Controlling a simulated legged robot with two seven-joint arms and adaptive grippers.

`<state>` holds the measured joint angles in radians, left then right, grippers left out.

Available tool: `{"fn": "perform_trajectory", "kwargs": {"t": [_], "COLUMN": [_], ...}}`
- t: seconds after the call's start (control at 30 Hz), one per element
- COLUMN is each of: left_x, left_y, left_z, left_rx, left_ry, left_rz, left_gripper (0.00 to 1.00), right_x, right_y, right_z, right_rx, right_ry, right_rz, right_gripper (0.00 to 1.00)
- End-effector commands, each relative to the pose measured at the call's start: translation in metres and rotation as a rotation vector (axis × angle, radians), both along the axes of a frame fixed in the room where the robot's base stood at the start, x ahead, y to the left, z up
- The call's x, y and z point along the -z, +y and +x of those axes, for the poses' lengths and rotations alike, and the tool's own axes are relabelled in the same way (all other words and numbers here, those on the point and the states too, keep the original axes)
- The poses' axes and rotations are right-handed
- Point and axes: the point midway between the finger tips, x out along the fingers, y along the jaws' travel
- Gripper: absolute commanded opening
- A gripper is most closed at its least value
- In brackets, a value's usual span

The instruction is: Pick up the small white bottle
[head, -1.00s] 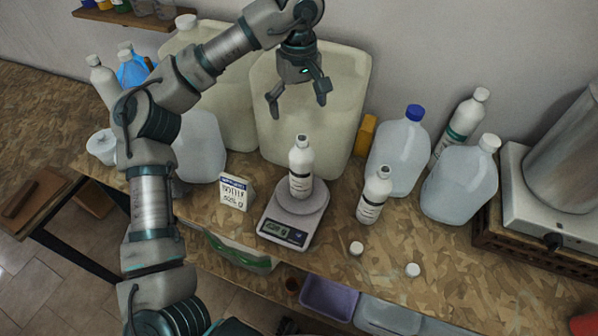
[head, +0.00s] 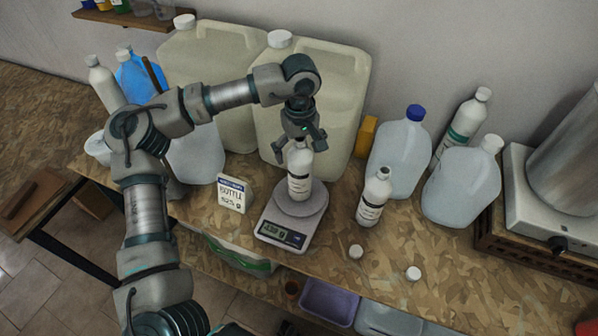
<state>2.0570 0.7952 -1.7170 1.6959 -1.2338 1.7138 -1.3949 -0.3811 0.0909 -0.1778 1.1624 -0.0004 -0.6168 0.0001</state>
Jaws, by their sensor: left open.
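A similar small white bottle (head: 373,199) without a cap stands on the worktop to the right of the scale. My left gripper (head: 299,158) is open and points down over the bottle on the scale. Its fingers are spread on either side of the bottle's top and hide part of its neck. I cannot tell whether they touch it. My right gripper is not in view.
A small label card (head: 232,194) stands left of the scale. Two large drums (head: 340,100) stand behind it. Clear jugs (head: 398,158) stand to the right. Two white caps (head: 413,273) lie in front on the worktop (head: 465,265). A hotplate (head: 530,225) is at the far right.

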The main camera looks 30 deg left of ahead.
Motion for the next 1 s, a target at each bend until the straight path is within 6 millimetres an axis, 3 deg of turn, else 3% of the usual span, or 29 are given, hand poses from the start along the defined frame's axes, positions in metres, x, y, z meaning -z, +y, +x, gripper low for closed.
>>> {"fn": "perform_trajectory", "kwargs": {"t": [0.17, 0.53, 1.0], "left_x": [0.0000, 0.0012, -0.0063], "left_y": [0.0011, 0.0030, 0.0030], "left_z": [0.0002, 0.0007, 0.0015], "left_rx": [0.000, -0.001, -0.001], "left_ry": [-0.001, 0.001, 0.001], "left_rz": [-0.001, -0.001, -0.001], "left_gripper": [0.95, 0.02, 0.00], "right_x": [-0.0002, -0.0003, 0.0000], "right_y": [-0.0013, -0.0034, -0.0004], "right_z": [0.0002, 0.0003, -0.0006], "right_rx": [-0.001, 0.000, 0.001], "right_ry": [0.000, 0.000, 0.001], "right_rz": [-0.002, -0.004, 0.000], "right_gripper": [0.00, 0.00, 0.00]}}
